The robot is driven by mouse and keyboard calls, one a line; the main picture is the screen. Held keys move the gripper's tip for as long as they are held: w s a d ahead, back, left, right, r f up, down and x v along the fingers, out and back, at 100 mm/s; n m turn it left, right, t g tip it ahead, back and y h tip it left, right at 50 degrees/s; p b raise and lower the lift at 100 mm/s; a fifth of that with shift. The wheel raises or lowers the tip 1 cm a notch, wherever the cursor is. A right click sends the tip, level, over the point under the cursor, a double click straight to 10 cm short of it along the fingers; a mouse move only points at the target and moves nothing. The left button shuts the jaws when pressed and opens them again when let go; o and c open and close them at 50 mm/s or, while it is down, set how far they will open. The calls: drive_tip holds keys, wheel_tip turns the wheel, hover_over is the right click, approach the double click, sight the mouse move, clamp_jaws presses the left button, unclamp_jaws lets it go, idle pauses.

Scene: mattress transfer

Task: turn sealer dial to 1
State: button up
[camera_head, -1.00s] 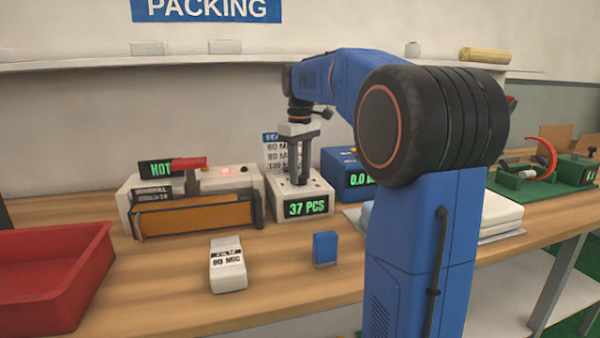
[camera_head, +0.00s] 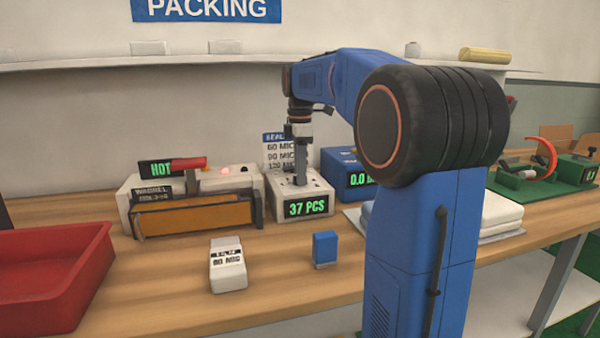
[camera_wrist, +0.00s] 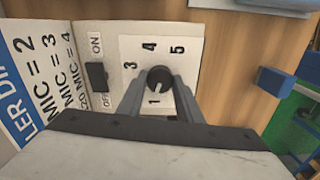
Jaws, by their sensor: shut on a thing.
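The dial (camera_wrist: 159,77) is a dark round knob on a white number plate (camera_wrist: 133,48) in the wrist view. The 1, 3, 4 and 5 show around it; the 2 is not visible. A light mark on the knob's lower side appears to face the 1. My gripper (camera_wrist: 160,84) is shut on the knob, one finger on each side. In the head view my gripper (camera_head: 300,180) points down onto the top of the white box (camera_head: 276,208) with the green "37 PCS" display, and its fingers hide the knob. The sealer (camera_head: 190,200) reads "HOT".
An ON/OFF switch (camera_wrist: 97,77) and a setting chart (camera_wrist: 40,70) lie left of the dial. A blue device (camera_head: 345,172) stands close right of the box. A white pack (camera_head: 228,264), a blue block (camera_head: 325,249) and a red tray (camera_head: 50,275) are in front.

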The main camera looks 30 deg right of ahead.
drive_tip(key=shift+n, duration=0.6)
drive_tip(key=o, duration=1)
drive_tip(key=shift+o, duration=0.2)
drive_tip(key=shift+r, duration=0.1)
wheel_tip(320, 180, up, 17)
drive_tip(key=shift+r, duration=0.15)
drive_tip(key=shift+s, duration=0.1)
